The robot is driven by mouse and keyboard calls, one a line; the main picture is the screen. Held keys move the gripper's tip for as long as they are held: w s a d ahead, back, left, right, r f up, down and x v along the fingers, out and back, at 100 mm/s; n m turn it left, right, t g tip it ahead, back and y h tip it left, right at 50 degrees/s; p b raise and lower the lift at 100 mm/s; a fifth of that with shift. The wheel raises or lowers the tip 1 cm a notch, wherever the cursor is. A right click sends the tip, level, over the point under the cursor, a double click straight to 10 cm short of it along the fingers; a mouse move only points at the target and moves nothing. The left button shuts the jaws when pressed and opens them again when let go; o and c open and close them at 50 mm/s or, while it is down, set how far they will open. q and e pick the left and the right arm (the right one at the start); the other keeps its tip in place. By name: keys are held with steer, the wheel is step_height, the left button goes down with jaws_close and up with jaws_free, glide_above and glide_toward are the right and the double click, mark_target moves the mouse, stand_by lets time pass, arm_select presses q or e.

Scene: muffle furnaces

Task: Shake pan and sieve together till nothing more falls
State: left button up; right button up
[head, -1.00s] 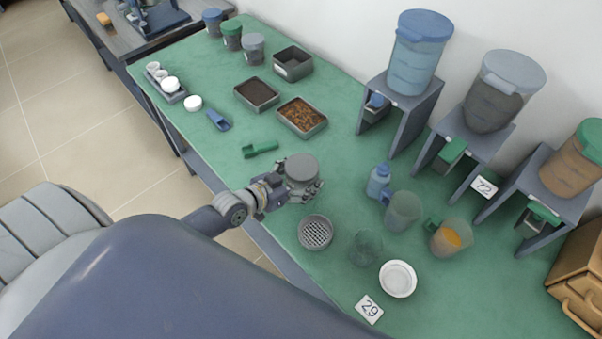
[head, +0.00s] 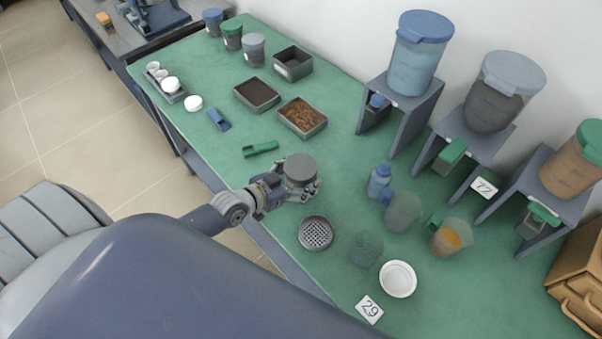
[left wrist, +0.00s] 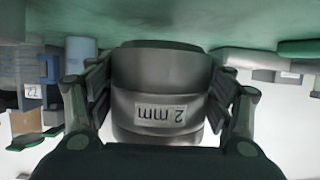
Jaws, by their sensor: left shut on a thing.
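My left gripper (head: 290,190) is shut on a grey round stack (head: 300,169) near the table's front edge. In the left wrist view the stack (left wrist: 160,85) sits between both fingers of the gripper (left wrist: 160,100), and it carries an upside-down "2 mm" label. A step in its wall suggests the sieve and pan fitted together. Its top looks plain grey in the head view. The inside is hidden, and no falling grains can be made out. Another round grey sieve with a coarse grid (head: 316,233) lies on the green table, apart from the gripper. My right gripper is not in view.
Soil trays (head: 302,117) and a green scoop (head: 260,149) lie behind the gripper. Hoppers on stands (head: 402,110) line the wall. The green table (head: 235,170) has free room left of the gripper.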

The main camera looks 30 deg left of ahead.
arm_select(q)
steer(key=shift+w+d+r, duration=0.1)
steer(key=shift+d+r, duration=0.2)
steer(key=shift+d, duration=0.35)
steer(key=shift+f, duration=0.15)
steer(key=shift+a+f+b, duration=0.1)
steer(key=shift+a+b, duration=0.35)
steer(key=shift+a, duration=0.7)
steer(key=shift+d+r+p, duration=0.2)
steer(key=shift+d+p, duration=0.55)
steer(key=shift+d, duration=0.65)
steer(key=shift+a+f, duration=0.2)
steer(key=shift+a, duration=0.15)
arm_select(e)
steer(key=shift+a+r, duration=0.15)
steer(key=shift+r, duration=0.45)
